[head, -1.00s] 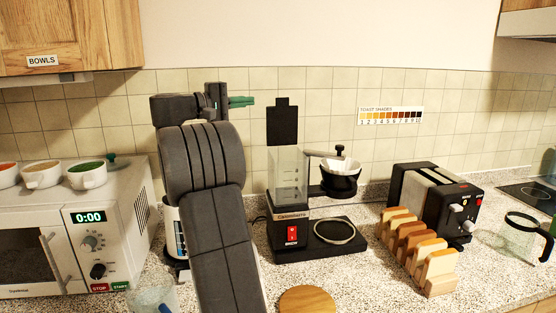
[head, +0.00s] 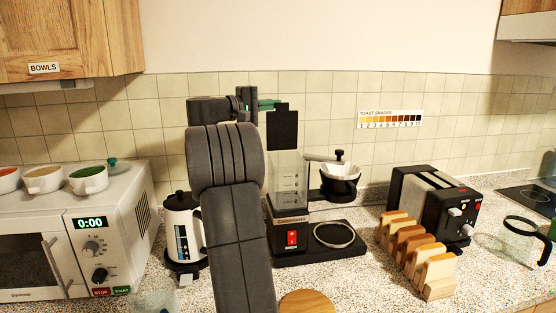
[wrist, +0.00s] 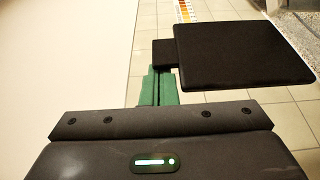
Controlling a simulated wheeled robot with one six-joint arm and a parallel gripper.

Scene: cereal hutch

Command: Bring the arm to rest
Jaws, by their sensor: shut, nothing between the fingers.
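My gripper (head: 268,104) is raised in front of the tiled wall, above the counter, with its green fingers pointing right. In the wrist view its green fingers (wrist: 158,88) lie side by side, shut with nothing held. The black lid (head: 284,128) of the coffee maker stands upright just beyond the fingertips in the head view. It also shows as a dark flat plate (wrist: 245,55) close by in the wrist view; I cannot tell whether they touch. My arm hides part of the counter and wall.
The coffee maker (head: 292,238) stands right of my arm, a white kettle (head: 184,228) left of it. A microwave (head: 85,245) with several bowls is at left. A toaster (head: 432,208) and toast rack (head: 425,262) stand right. A glass jug (head: 520,238) is at far right.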

